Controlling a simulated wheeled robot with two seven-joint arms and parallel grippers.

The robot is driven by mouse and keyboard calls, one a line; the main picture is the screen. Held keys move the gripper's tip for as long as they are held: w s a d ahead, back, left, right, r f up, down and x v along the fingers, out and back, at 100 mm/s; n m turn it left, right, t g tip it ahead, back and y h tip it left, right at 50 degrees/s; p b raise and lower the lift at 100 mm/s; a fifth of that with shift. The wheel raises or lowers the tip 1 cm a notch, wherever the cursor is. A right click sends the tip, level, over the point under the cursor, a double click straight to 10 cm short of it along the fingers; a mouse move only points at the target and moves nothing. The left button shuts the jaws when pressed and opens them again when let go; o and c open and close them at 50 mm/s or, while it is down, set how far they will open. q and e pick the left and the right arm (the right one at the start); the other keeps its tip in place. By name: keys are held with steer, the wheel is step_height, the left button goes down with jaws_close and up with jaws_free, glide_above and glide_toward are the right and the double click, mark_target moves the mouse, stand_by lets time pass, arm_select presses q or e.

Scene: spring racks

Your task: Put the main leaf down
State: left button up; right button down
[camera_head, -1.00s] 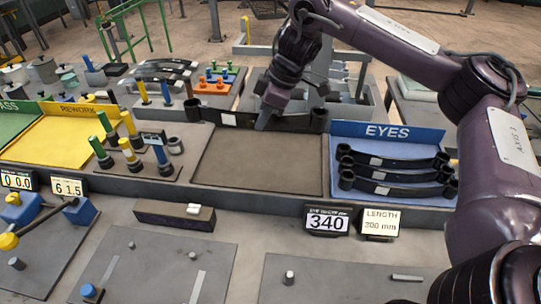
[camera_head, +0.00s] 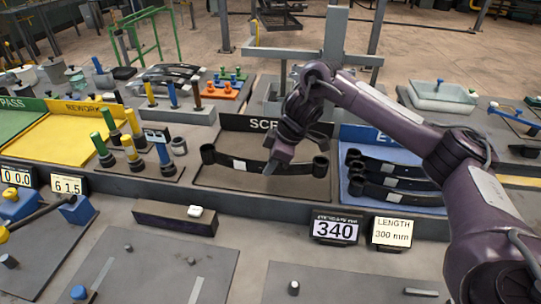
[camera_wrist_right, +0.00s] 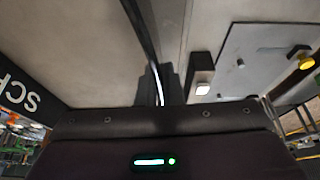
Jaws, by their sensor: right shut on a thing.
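The main leaf (camera_head: 225,161), a long dark, slightly bowed strip with a rolled eye at each end and a pale label, lies level across the brown tray whose sign begins "SC" (camera_head: 210,185). My right gripper (camera_head: 271,166) is shut on it right of its middle, from above. I cannot tell whether the leaf touches the tray floor. In the right wrist view the leaf (camera_wrist_right: 143,35) is a thin dark strip running up from between the fingers (camera_wrist_right: 160,88). My left gripper is not in view.
The blue EYES tray (camera_head: 351,133) at right holds several similar dark leaves (camera_head: 390,182). A yellow REWORK tray (camera_head: 70,138) and colored pegs (camera_head: 130,153) stand at left. In front are a 340 display (camera_head: 335,230) and a LENGTH 300 mm card (camera_head: 392,233).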

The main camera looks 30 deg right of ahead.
steer(key=shift+f, duration=1.1)
steer(key=shift+w+f, duration=0.1)
steer(key=shift+f, duration=0.75)
steer(key=c, duration=1.6)
jaws_free()
steer(key=shift+s+f, duration=0.2)
steer(key=shift+r, duration=0.1)
